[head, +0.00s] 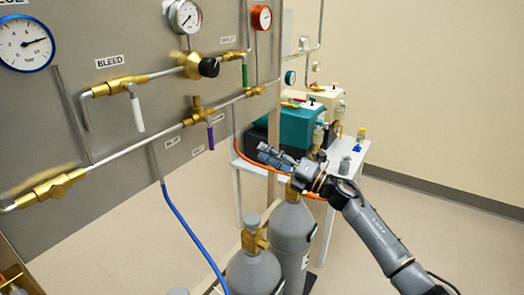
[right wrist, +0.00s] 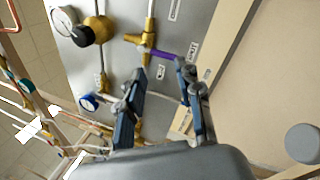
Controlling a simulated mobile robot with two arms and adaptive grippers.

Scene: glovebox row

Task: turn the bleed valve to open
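A grey panel carries the label BLEED (head: 109,61). Just below the label is a brass valve (head: 120,85) with a white lever (head: 136,112) hanging down. My right gripper (head: 266,153) is in front of the panel's right side, well right of and below that valve. In the right wrist view its two fingers (right wrist: 160,72) are spread apart with nothing between them. Beyond the fingertips is a different brass valve with a purple lever (right wrist: 163,55), apart from them; it also shows in the head view (head: 210,138). I cannot make out the white lever in the wrist view. My left gripper is not in view.
Brass fittings, pipes, gauges (head: 186,16) and a black knob (head: 209,67) crowd the panel. Grey gas cylinders (head: 292,235) stand below my right gripper. A blue hose (head: 190,228) hangs left of them. A white table (head: 349,152) with a teal machine (head: 297,127) stands behind.

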